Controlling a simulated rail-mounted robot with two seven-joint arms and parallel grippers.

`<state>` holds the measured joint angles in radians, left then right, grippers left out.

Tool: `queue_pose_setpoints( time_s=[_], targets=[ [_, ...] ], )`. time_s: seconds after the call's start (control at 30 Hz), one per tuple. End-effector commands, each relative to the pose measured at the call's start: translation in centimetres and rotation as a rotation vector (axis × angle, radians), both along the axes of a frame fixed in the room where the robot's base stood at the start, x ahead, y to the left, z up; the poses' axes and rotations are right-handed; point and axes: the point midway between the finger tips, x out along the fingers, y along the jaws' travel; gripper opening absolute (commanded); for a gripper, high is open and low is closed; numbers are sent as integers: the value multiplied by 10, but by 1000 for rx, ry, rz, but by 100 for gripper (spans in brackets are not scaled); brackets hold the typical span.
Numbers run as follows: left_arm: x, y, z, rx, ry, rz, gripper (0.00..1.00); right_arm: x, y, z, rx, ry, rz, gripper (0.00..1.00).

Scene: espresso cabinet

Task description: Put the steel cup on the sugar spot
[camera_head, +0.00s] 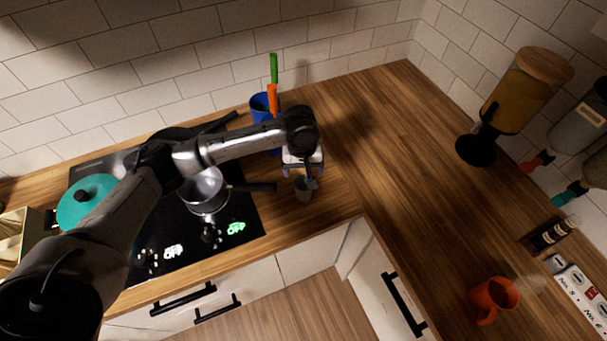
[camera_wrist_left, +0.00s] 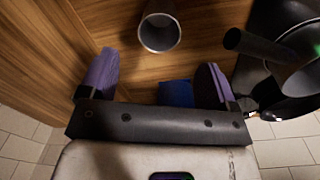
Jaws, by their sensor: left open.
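The steel cup (camera_head: 304,188) is a small grey cup on the wooden counter, right of the hob. In the left wrist view the cup (camera_wrist_left: 160,30) shows its open rim, ahead of the fingers and apart from them. My left gripper (camera_head: 302,172) is open and empty, just behind the cup in the head view. Its two purple fingertips (camera_wrist_left: 156,75) stand wide apart in the wrist view. My right gripper is in neither view. I cannot tell which place is the sugar spot.
A saucepan (camera_head: 205,190) on the hob points its handle towards the cup. A blue utensil holder (camera_head: 259,105) stands behind. An orange mug (camera_head: 493,296), a white labelled strip (camera_head: 582,297), a small bottle (camera_head: 553,234) and a dispenser (camera_head: 517,95) stand right. The middle right counter is clear.

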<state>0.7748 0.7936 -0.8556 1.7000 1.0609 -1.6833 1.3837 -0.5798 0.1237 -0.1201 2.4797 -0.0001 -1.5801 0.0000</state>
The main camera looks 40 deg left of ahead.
Motion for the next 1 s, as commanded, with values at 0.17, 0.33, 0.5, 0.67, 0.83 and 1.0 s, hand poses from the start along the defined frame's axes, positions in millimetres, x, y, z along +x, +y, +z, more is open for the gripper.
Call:
queue_pose_setpoints(
  time_s=[0.17, 0.33, 0.5, 0.67, 0.83, 1.0],
  targets=[
    [0, 0, 10, 1, -1, 0, 83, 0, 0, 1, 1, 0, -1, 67],
    [-2, -2, 10, -1, 0, -9, 83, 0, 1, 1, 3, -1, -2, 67],
    [-21, -32, -17, -25, -18, -148, 83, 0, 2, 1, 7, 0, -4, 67],
    [-65, -86, -57, -83, -88, -407, 83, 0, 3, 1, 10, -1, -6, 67],
    [-121, -128, -83, -127, -206, -627, 83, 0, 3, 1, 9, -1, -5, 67],
    [-177, -140, -95, -112, -308, -754, 83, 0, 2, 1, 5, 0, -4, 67]
  ],
)
